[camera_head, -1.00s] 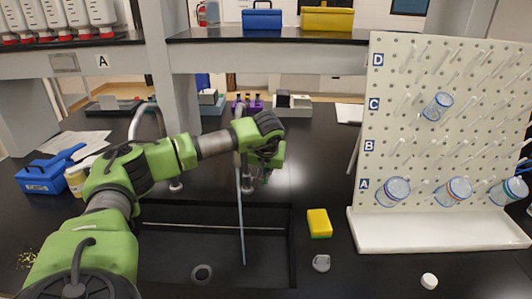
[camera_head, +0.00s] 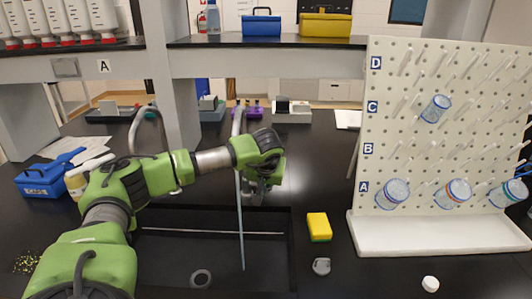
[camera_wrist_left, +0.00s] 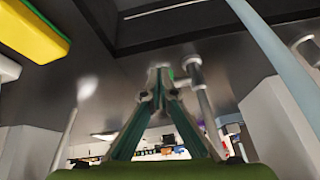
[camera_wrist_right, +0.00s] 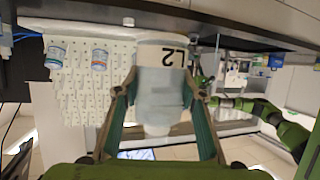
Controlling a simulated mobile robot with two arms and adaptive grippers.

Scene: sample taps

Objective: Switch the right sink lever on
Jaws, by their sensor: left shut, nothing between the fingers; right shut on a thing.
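The right tap's curved metal spout (camera_head: 240,121) rises behind the black sink (camera_head: 180,262). A thin bluish stream (camera_head: 241,225) runs from it into the sink and also crosses the left wrist view. My left gripper (camera_head: 262,184) is shut and empty beside the base of the right tap. It hides much of the base, so I cannot make out the lever clearly. In the left wrist view its tips (camera_wrist_left: 163,73) are close to a metal tap fitting (camera_wrist_left: 193,66); contact is unclear. My right gripper (camera_wrist_right: 160,92) is shut on a translucent bottle (camera_wrist_right: 160,82) with an L2 label.
A yellow-green sponge (camera_head: 319,227) and a small grey piece (camera_head: 321,266) lie right of the sink. A pegboard rack (camera_head: 440,130) with several containers stands at the right. The left tap (camera_head: 146,117) is behind my left arm. A blue box (camera_head: 45,182) is at far left.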

